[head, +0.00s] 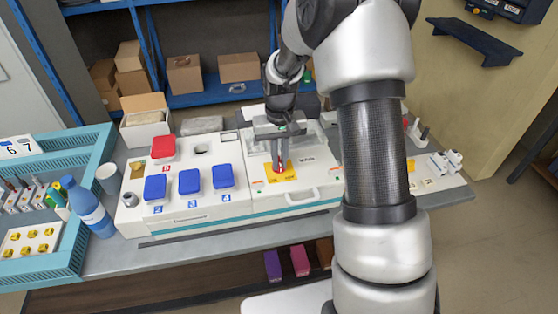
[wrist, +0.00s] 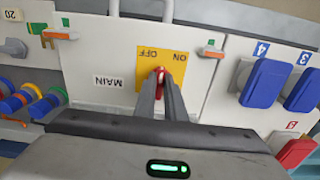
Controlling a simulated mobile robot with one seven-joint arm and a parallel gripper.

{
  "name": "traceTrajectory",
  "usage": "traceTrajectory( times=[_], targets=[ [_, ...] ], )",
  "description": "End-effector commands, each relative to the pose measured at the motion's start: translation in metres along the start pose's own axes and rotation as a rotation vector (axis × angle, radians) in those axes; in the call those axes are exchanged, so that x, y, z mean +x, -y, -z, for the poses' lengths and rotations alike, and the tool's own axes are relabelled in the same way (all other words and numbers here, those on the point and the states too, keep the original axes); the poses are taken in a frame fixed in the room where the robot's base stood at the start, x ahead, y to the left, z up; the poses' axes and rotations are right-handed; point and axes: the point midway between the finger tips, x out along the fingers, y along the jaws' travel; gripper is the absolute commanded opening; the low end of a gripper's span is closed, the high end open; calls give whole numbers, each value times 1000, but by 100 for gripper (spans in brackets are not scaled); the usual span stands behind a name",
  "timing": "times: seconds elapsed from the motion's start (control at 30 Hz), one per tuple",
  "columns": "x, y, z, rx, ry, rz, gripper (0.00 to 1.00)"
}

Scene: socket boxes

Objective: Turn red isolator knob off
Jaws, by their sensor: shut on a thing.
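The red isolator knob (wrist: 160,75) sits on a yellow plate (wrist: 172,60) marked ON and OFF, beside a MAIN label (wrist: 108,81). In the head view the yellow plate (head: 268,177) lies on the white panel, with a little of the red knob (head: 281,170) showing. My gripper (wrist: 161,84) is shut on the knob, its two fingers close together on either side of it. In the head view my gripper (head: 280,160) points down onto the plate. The fingers hide part of the knob, so I cannot tell its exact setting.
Blue socket covers (head: 190,181) and a red cover (head: 163,147) stand on the panel left of my gripper. A white handle (head: 301,195) is at the panel's front. A blue bottle (head: 92,210) and teal tray (head: 62,268) are at the far left.

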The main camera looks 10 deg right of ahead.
Motion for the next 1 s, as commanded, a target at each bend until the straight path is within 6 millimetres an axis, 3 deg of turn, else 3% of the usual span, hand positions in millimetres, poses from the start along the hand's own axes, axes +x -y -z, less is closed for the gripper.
traceTrajectory(
  times=[0.6, 1.0],
  targets=[
    [-1, -3, 1, -562, -1, 0, 0],
    [-1, -4, 2, -774, -1, 0, 0]
  ],
)
